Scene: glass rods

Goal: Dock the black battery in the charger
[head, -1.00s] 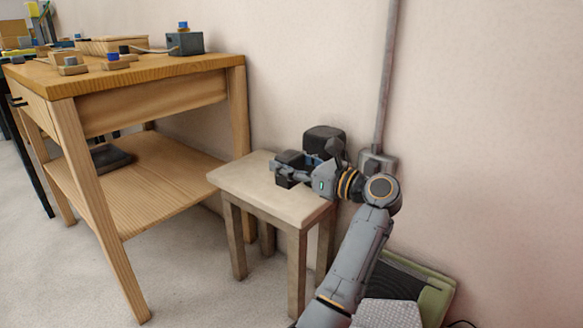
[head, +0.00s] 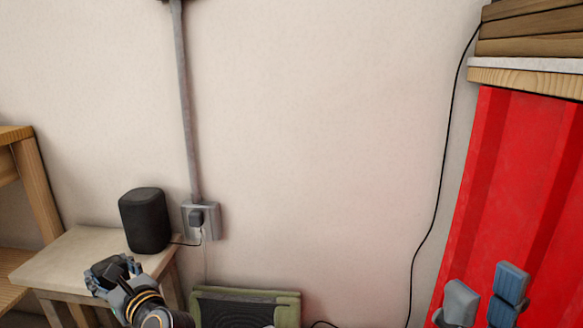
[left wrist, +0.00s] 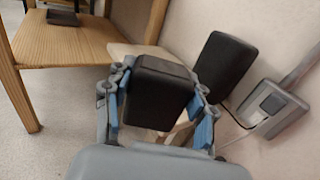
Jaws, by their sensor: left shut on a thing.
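My left gripper (head: 112,270) is over the small stool (head: 65,255) at the lower left of the head view. In the left wrist view its blue-padded fingers are on either side of a black block (left wrist: 160,82), which I take for the battery, and it is shut on it. In the head view the block is mostly hidden by the fingers. My right gripper (head: 484,297) is at the lower right, its grey and blue fingers apart, with nothing seen between them. I cannot make out the charger for sure in the current views.
A black rounded box (head: 145,220) stands at the back of the stool and also shows in the left wrist view (left wrist: 225,65). A wall socket (head: 200,220) holds a plug. A green-framed panel (head: 245,297) is low by the wall. Red panels (head: 525,170) hang at right.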

